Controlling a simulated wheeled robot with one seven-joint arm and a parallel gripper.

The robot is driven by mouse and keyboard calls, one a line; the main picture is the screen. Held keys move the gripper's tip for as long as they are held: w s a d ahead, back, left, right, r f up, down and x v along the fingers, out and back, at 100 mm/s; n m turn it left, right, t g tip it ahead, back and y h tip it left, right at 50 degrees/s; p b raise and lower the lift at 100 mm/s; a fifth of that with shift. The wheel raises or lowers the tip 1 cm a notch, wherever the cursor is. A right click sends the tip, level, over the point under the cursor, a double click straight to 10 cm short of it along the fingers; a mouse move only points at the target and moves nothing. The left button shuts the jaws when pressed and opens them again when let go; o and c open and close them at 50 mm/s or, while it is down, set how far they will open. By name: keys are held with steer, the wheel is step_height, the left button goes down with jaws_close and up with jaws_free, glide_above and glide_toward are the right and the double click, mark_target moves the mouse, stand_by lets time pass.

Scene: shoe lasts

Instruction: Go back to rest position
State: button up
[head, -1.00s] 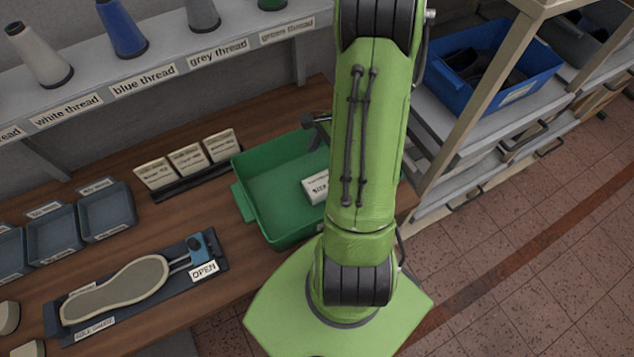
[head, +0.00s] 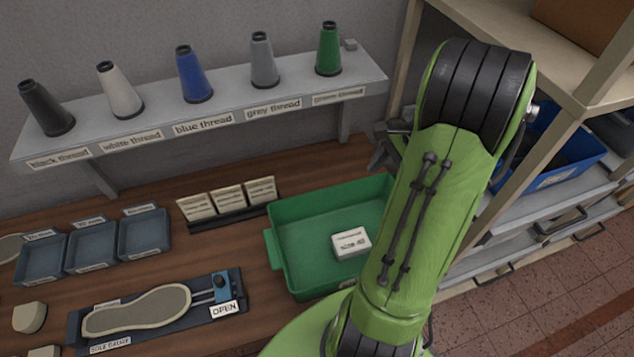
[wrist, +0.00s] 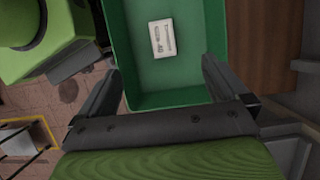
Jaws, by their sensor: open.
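My green arm rises at the right of the head view, in front of the bench and shelving. My gripper (wrist: 160,88) is open and empty in the wrist view, with its two dark fingers spread apart. Between and beyond the fingers is the green tray (wrist: 189,97), with a small white labelled block (wrist: 163,38) lying in it. In the head view, the tray (head: 283,227) stands on the bench and the block (head: 351,243) lies inside it, apart from the gripper. In that view a dark part of the gripper shows behind the arm, but its fingertips are not clear.
A shelf (head: 215,122) with several thread cones runs along the wall. The sole gauge (head: 137,310), grey trays (head: 144,232) and a card holder (head: 232,218) are on the bench. A shelving post (head: 545,155) and a blue bin (head: 570,150) stand close right of my arm.

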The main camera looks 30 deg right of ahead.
steer(key=w+a+r+n+t+h+b, duration=0.1)
steer(key=a+r+n, duration=0.35)
steer(key=a, duration=0.25)
steer(key=w+a+r+n+h, duration=0.2)
steer(key=a+r+n, duration=0.1)
steer(key=a+n, duration=0.35)
steer(key=s+a+r+n+t+h+b, duration=0.1)
steer(key=s+a+r+n+t, duration=0.1)
steer(key=s+a+n, duration=0.6)
steer(key=shift+a+n+t, duration=0.6)
steer(key=shift+n+t, duration=0.1)
steer(key=shift+n, duration=0.4)
